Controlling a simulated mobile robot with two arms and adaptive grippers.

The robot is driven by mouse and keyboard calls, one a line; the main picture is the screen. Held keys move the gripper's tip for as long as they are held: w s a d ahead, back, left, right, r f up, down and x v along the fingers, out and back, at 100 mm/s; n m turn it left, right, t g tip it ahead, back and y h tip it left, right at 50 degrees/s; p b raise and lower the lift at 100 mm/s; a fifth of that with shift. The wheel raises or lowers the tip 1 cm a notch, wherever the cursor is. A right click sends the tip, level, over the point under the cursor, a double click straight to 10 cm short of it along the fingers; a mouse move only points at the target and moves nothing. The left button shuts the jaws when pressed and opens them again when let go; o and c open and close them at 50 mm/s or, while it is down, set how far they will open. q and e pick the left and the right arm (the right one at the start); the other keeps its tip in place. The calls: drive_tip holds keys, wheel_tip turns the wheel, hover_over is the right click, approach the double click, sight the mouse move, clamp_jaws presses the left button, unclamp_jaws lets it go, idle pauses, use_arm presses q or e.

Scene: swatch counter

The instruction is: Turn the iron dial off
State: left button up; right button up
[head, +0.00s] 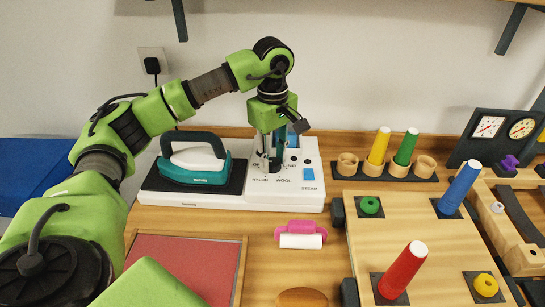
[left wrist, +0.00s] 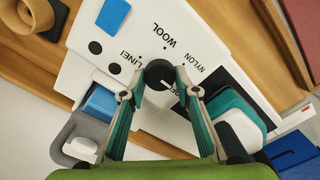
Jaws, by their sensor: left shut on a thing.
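The iron dial (left wrist: 159,72) is a round black knob with a white pointer line, on a white panel printed LINEN, WOOL and NYLON. In the left wrist view the pointer faces lower right, below NYLON, toward a label partly hidden by a finger. My left gripper (left wrist: 161,84) is shut on the dial, one finger on each side. In the head view the left gripper (head: 275,160) comes down over the panel and mostly hides the dial. The teal and white iron (head: 196,160) lies on its dark pad left of the panel. My right gripper is not in view.
Right of the panel stand wooden cups (head: 373,165) with yellow and green cones. A pink and white roller (head: 300,234) lies in front. A wooden board (head: 440,235) holds blue and red cones. A red-topped tray (head: 190,262) is at front left.

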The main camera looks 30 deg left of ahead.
sight(273, 161)
use_arm(q)
drive_tip(key=o, duration=1.1)
drive_tip(key=shift+d, duration=0.1)
drive_tip(key=shift+r, duration=0.15)
wheel_tip(273, 161, up, 7)
drive_tip(key=shift+r, duration=0.15)
